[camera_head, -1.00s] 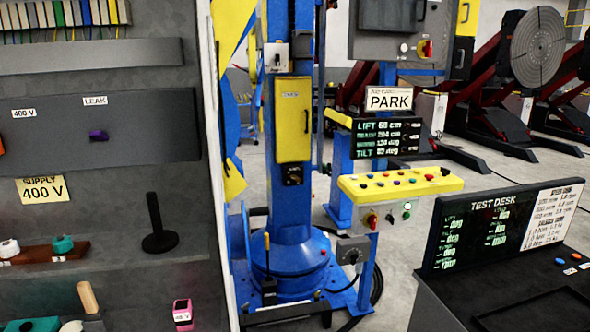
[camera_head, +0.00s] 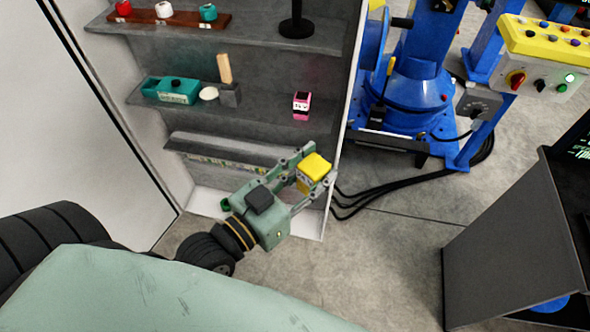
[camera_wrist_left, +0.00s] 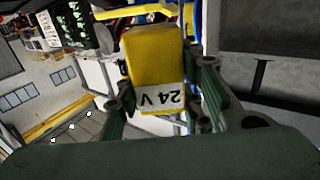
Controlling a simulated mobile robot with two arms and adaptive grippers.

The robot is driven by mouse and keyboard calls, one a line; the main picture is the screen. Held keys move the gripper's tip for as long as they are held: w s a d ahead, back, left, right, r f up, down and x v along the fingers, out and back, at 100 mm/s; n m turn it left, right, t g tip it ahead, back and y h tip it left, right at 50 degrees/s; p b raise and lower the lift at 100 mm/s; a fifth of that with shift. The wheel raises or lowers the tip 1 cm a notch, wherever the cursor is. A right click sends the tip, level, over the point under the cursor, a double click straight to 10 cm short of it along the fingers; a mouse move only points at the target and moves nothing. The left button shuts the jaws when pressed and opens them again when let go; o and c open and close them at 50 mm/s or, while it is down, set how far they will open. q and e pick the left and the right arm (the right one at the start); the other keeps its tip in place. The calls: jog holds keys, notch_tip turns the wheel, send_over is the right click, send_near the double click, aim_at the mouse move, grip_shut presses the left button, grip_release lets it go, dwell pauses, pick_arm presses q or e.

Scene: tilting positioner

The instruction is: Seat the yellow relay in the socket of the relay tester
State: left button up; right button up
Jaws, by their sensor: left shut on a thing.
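My left gripper (camera_head: 303,180) is shut on the yellow relay (camera_head: 316,166) and holds it in front of the lower part of the shelf cabinet, near its right edge. In the left wrist view the relay (camera_wrist_left: 155,60) sits between the two fingers (camera_wrist_left: 160,105), with a white label reading "24 V" upside down. My right gripper is not in view.
The grey shelves (camera_head: 270,100) hold a pink device (camera_head: 301,105), a teal box (camera_head: 172,90), a mallet (camera_head: 228,82) and a black stand (camera_head: 297,22). A blue machine base (camera_head: 415,95) and a dark desk (camera_head: 510,240) stand to the right. Open floor (camera_head: 390,260) lies between.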

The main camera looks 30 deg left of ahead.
pick_arm(q)
jog(key=w+d+r+m+g+h, duration=0.1)
jog(key=w+d+m+g+h, duration=0.1)
jog(key=d+m+g+h, duration=0.2)
jog(key=w+d+r+m+g+h, duration=0.2)
jog(key=w+d+m+g+h, duration=0.1)
jog(key=d+h, duration=0.3)
jog(key=shift+w+d+r+m+g, duration=0.3)
jog(key=shift+d+m+g, duration=0.5)
jog(key=shift+d+m, duration=0.1)
jog(key=shift+m+g+h, duration=0.3)
jog(key=shift+g, duration=0.1)
jog(key=shift+r, duration=0.1)
